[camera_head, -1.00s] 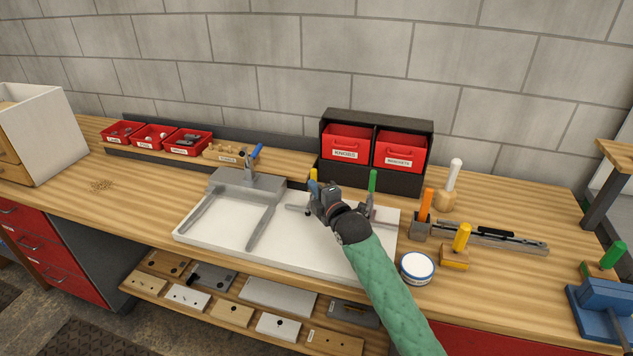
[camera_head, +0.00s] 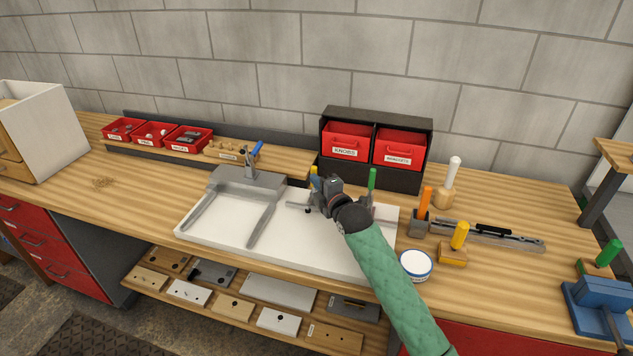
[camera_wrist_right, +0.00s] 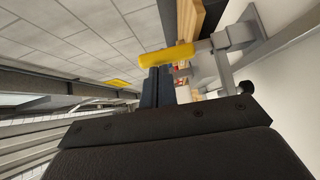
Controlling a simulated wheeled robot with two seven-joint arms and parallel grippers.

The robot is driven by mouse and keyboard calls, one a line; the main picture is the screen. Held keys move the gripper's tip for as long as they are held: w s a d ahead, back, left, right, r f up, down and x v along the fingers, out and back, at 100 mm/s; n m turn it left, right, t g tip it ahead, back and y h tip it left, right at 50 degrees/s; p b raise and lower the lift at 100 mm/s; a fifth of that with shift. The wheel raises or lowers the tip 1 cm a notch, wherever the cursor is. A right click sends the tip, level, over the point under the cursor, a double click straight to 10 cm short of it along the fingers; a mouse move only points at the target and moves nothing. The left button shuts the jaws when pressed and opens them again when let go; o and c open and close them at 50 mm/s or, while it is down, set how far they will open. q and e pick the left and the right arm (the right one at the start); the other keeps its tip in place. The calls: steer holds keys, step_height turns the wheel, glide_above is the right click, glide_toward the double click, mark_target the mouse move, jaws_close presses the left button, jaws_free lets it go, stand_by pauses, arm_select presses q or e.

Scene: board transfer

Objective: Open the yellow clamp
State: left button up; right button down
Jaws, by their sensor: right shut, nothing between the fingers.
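The yellow clamp's handle (camera_head: 314,172) stands upright at the back of the white board (camera_head: 218,237), just left of a green-handled clamp (camera_head: 372,180). My right gripper (camera_head: 318,192) is shut and empty beside the yellow handle, and hides much of the clamp's lower part. In the right wrist view the yellow handle (camera_wrist_right: 166,57) lies across the tips of my right gripper (camera_wrist_right: 157,72), very close or touching; I cannot tell which. The clamp's grey metal arm (camera_wrist_right: 234,38) runs to the right there. My left gripper is out of view.
Red bins (camera_head: 346,142) stand behind. To the right are an orange handle (camera_head: 425,200), a yellow-handled block (camera_head: 453,257) and a round white tin (camera_head: 415,264).

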arm_select(q)
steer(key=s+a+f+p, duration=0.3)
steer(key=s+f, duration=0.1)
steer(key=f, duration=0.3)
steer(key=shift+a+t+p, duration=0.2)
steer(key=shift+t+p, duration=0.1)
steer(key=shift+p, duration=0.1)
arm_select(e)
steer(key=w+g, duration=0.1)
steer(key=w+m, duration=0.1)
steer(key=w+d+m+g, duration=0.1)
steer(key=shift+w+d+r+g+h, duration=0.1)
steer(key=shift+w+r+g+h, duration=0.2)
steer(key=shift+r+h, duration=0.1)
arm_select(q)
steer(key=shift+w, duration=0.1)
